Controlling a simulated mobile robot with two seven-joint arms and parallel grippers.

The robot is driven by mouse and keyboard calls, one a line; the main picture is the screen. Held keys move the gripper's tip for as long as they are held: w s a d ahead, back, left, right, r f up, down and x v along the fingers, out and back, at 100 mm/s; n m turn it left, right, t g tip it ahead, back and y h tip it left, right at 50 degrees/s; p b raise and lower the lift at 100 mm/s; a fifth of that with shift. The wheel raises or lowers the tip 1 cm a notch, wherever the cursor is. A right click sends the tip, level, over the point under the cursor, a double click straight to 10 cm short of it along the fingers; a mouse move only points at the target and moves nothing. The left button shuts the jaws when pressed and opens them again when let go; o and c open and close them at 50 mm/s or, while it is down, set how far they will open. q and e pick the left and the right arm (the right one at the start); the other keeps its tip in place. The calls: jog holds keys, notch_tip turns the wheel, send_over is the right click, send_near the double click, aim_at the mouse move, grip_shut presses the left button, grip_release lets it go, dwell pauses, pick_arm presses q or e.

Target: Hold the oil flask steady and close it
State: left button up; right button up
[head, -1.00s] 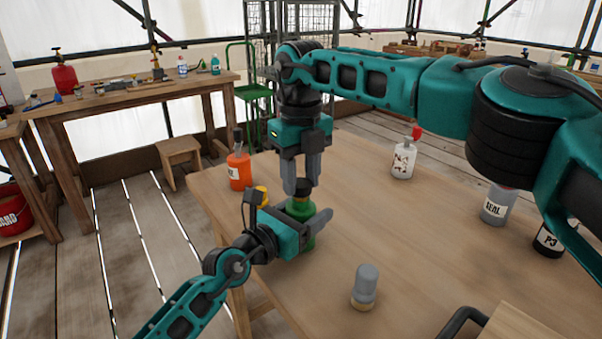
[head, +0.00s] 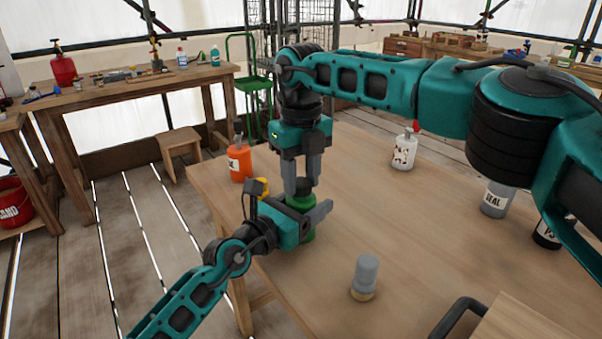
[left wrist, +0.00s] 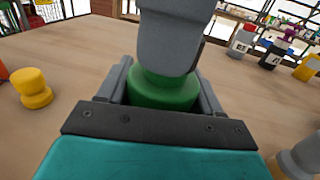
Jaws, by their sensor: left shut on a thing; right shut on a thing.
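The green oil flask (head: 308,237) stands upright near the table's left edge. My left gripper (head: 316,212) is shut around its body from the side. My right gripper (head: 303,188) points straight down over the flask's top, shut on the dark cap (head: 303,184). The cap is at the flask's mouth, mostly hidden between the fingers; I cannot tell whether it is seated. In the left wrist view, the flask's green shoulder (left wrist: 163,93) sits between my left fingers, with a grey right finger covering its top.
On the wooden table (head: 430,240), an orange bottle (head: 239,164) and a yellow piece (head: 262,186) stand near the flask. A grey-topped piece (head: 364,278) stands in front. A white bottle (head: 404,152) and grey bottle (head: 496,198) stand to the right.

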jog(key=shift+f, duration=0.4)
jog(key=m, duration=0.9)
jog(key=shift+m, duration=0.4)
jog(key=m, duration=2.1)
